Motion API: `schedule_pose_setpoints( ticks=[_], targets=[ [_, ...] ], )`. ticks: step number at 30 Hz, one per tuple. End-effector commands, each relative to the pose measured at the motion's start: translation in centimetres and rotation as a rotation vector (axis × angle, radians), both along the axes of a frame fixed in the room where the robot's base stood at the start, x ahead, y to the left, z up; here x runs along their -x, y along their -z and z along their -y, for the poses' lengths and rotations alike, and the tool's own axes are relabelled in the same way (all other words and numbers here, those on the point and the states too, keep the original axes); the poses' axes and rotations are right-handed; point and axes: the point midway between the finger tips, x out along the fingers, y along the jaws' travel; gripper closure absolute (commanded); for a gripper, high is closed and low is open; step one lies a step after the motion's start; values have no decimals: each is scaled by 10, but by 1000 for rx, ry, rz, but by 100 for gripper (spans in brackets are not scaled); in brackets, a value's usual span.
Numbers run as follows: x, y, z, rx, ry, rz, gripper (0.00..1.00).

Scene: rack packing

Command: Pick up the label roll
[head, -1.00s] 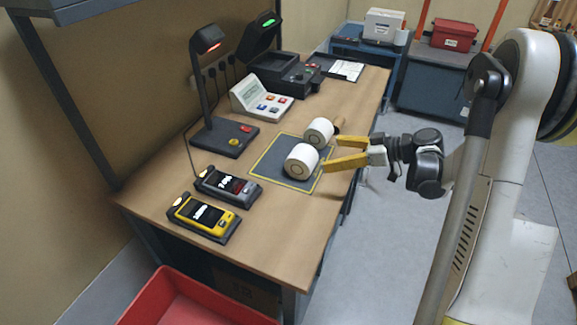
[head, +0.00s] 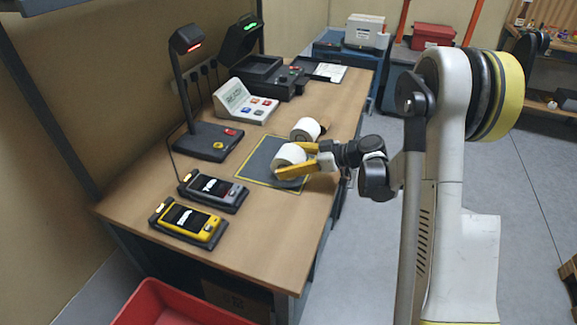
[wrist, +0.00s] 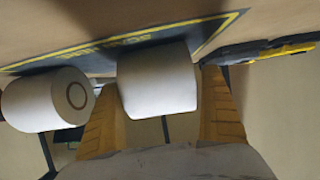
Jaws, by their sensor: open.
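A white label roll (head: 288,156) lies on its side on the dark mat (head: 252,170) with a yellow border. It fills the middle of the wrist view (wrist: 158,78). My gripper (head: 290,161) is open, with its yellow fingers on either side of this roll. In the wrist view the fingers (wrist: 163,92) flank the roll; whether they touch it I cannot tell. A second white label roll (head: 305,129) lies just behind it, outside the fingers. It shows at the left of the wrist view (wrist: 45,100), with a ring on its end face.
Two handheld scanners, one grey (head: 213,191) and one yellow (head: 188,223), sit left of the mat. A lamp stand (head: 207,142), a keypad device (head: 246,103) and a black printer (head: 275,77) stand farther back. A red bin (head: 165,305) is below the table's front. Bare wood lies before the mat.

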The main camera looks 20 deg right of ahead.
Motion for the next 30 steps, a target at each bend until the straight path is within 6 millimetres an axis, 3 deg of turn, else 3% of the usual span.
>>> schedule_pose_setpoints(
  ticks=[5,9,12,23,30],
  targets=[
    [0,-1,0,0,1,0,6],
    [0,-1,0,0,1,0,49],
    [0,-1,0,0,1,0,74],
    [0,-8,0,-1,1,0,74],
    [0,-45,0,-1,1,0,74]
  ],
)
